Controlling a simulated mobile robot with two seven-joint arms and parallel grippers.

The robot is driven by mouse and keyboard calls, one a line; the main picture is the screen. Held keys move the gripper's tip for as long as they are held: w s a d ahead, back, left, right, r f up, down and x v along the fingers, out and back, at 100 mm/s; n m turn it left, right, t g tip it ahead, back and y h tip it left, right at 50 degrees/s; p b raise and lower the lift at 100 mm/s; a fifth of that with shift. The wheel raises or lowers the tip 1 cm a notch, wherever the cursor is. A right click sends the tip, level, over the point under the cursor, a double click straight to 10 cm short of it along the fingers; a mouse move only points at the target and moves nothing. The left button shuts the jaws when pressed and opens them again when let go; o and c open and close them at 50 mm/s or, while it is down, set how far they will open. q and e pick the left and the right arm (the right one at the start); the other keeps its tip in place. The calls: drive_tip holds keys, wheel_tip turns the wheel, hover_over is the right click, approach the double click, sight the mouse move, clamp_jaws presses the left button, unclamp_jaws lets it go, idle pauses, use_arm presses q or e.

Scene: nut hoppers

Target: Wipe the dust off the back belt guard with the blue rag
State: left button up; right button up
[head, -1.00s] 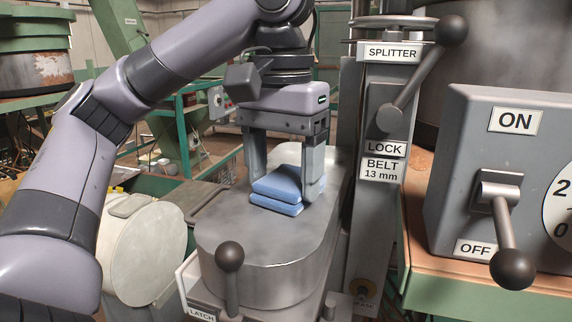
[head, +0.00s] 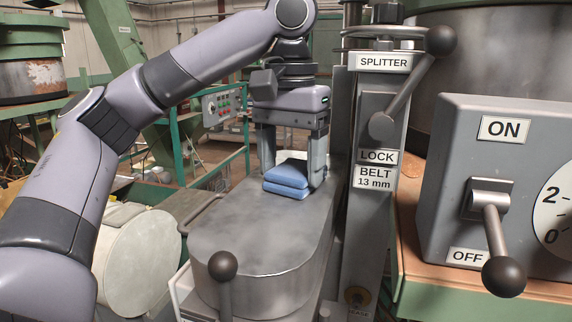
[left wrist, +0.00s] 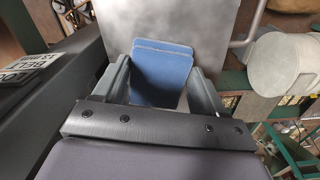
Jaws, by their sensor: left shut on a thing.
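The belt guard (head: 262,235) is a grey metal cover with a rounded front end and a flat top, mottled with pale dusty patches. It also shows in the left wrist view (left wrist: 180,20). The folded blue rag (head: 287,180) is at the far part of the guard's top and appears to rest on it. My left gripper (head: 290,172) points down and is shut on the rag, which also shows between its fingers in the left wrist view (left wrist: 160,78). The guard's far end is partly hidden behind the gripper and rag. My right gripper is not in view.
Right of the guard stands the splitter post (head: 378,130) with its ball-ended lever (head: 410,85). A grey ON/OFF switch box (head: 500,150) is at the far right. A ball-topped latch lever (head: 223,270) rises before the guard. A pale round drum (head: 140,255) stands at left.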

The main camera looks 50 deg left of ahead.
use_arm(q)
drive_tip(key=shift+w+a, duration=0.9)
drive_tip(key=shift+w, duration=0.75)
drive_tip(key=shift+w+a, duration=0.95)
drive_tip(key=shift+w, duration=0.7)
drive_tip(key=shift+w+a, duration=0.9)
drive_tip(key=shift+w, duration=0.75)
drive_tip(key=shift+r, duration=3)
wheel_tip(320, 180, up, 3)
